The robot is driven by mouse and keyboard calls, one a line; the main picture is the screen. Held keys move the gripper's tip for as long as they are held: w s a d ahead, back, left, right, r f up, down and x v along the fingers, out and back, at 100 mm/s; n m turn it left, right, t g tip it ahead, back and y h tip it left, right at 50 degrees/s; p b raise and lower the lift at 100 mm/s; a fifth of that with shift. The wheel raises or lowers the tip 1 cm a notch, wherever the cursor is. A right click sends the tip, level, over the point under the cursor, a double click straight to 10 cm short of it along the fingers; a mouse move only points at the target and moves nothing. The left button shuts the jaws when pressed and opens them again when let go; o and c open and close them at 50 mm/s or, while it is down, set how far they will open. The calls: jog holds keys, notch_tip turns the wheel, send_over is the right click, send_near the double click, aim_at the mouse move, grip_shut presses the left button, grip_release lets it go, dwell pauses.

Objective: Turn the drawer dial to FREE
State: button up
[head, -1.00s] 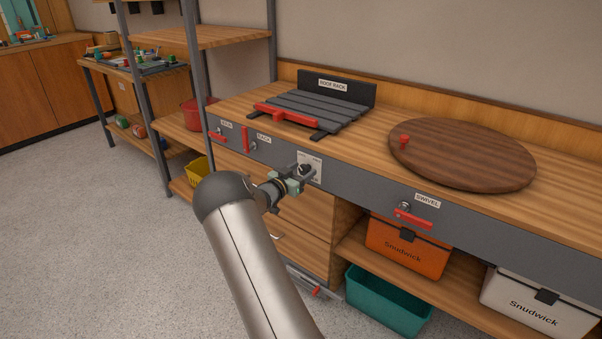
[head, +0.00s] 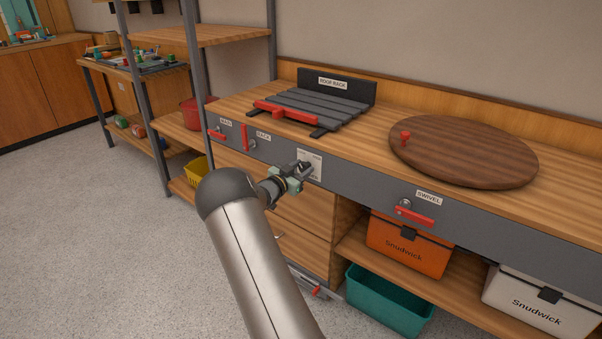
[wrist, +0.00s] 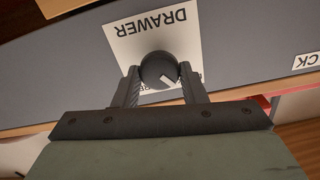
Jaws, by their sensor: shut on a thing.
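The drawer dial (wrist: 159,70) is a dark round knob with a pale pointer mark, on a white plate (wrist: 190,45) lettered DRAWER, upside down in the wrist view. My gripper (wrist: 158,88) has one finger on each side of the dial and is shut on it. The fingers and knob hide most of the lettering under the dial, so I cannot read which word the pointer faces. In the head view my gripper (head: 302,170) is at the plate (head: 315,164) on the grey front panel, covering the dial.
Red levers for SWIVEL (head: 414,214) and RACK (head: 244,138) sit on the same panel. Above are the roof rack (head: 318,108) and round wooden board (head: 462,152). Drawers (head: 300,212) are below. An orange box (head: 408,246) and teal bin (head: 388,302) stand lower right.

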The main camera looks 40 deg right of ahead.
jog(key=m+b, duration=0.4)
jog(key=shift+s+f, duration=0.1)
jog(key=shift+f, duration=0.2)
jog(key=m+b, duration=0.5)
jog(key=shift+f, duration=0.1)
jog(key=m+b, duration=0.5)
jog(key=shift+m+b, duration=0.9)
jog(key=shift+b, duration=0.05)
jog(key=shift+m, duration=0.3)
jog(key=o, duration=1)
jog(key=shift+r, duration=0.2)
jog(key=shift+c, duration=0.2)
